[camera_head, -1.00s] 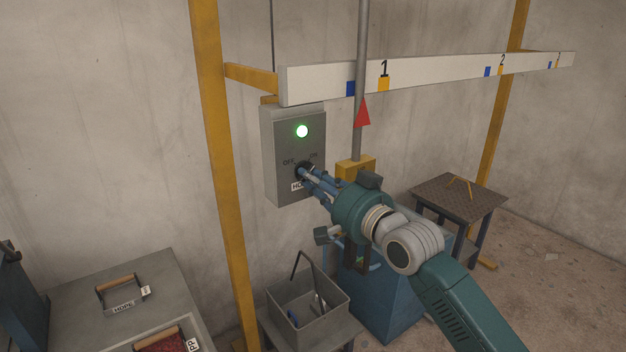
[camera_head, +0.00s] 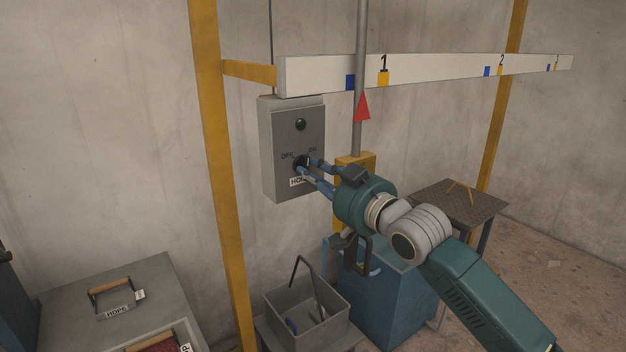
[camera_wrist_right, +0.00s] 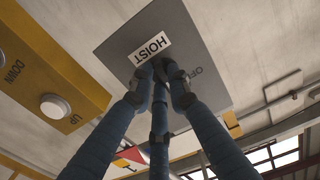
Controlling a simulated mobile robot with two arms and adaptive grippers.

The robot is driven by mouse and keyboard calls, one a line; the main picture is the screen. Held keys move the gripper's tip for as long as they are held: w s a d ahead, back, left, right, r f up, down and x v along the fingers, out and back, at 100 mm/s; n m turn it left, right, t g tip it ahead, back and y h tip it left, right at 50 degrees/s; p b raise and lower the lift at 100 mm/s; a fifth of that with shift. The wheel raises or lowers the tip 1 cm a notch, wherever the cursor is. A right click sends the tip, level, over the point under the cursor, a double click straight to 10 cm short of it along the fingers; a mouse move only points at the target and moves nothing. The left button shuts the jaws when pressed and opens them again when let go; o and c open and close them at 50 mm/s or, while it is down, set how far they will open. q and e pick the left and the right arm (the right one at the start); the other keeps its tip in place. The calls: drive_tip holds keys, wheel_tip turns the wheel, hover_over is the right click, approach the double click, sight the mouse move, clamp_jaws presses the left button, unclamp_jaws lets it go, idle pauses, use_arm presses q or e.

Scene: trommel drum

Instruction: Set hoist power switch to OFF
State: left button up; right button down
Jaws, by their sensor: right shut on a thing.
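The grey hoist power box (camera_head: 290,110) hangs on the wall and carries a round lamp (camera_head: 300,124) that is dark. Below the lamp is a black rotary switch (camera_head: 300,162) between the OFF mark on its left and the ON mark on its right. A HOIST label sits under it, partly covered. My right gripper (camera_head: 309,170) reaches in from the right, its blue fingers shut on the switch. In the right wrist view the fingertips (camera_wrist_right: 160,76) meet near the HOIST label (camera_wrist_right: 150,46) and hide most of the switch, so its exact angle is unclear.
A yellow post (camera_head: 211,150) stands left of the box, and a white numbered beam (camera_head: 430,72) runs above. A yellow box (camera_wrist_right: 50,75) with a DOWN button is beside it. A grey bin (camera_head: 318,325), a blue block (camera_head: 380,305) and a small table (camera_head: 450,200) stand below.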

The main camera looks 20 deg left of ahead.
drive_tip(key=n, duration=0.5)
drive_tip(key=shift+w+d+r+n, duration=0.1)
drive_tip(key=shift+n, duration=0.2)
drive_tip(key=shift+r+n, duration=0.15)
drive_tip(key=shift+n, duration=2.05)
drive_tip(key=c, duration=1.7)
unclamp_jaws()
drive_tip(key=shift+o, duration=0.2)
drive_tip(key=v, duration=1.2)
